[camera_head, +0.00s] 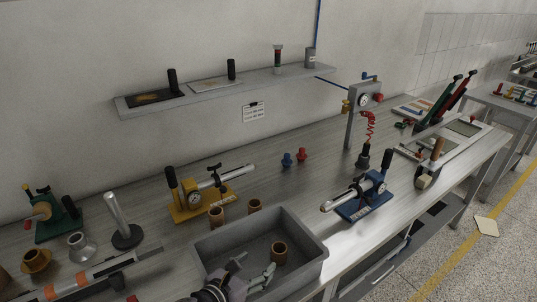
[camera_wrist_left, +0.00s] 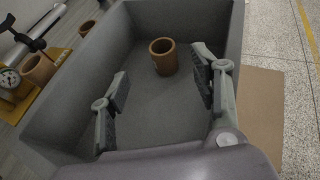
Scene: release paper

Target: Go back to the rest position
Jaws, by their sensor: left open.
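My left gripper (camera_head: 254,275) is open and empty over the grey bin (camera_head: 316,252) at the front of the bench. In the left wrist view its two fingers (camera_wrist_left: 165,92) are spread wide, with the bin's walls around them. A brown cylindrical bushing (camera_head: 279,253) stands on the bin floor beyond the fingertips. It also shows in the left wrist view (camera_wrist_left: 163,57), apart from both fingers. My right gripper does not show in either view.
Two more brown bushings (camera_head: 216,216) stand behind the bin, near a yellow gauge fixture (camera_head: 205,198). A blue fixture (camera_head: 361,201) stands to the right. A wall shelf (camera_head: 222,88) hangs above.

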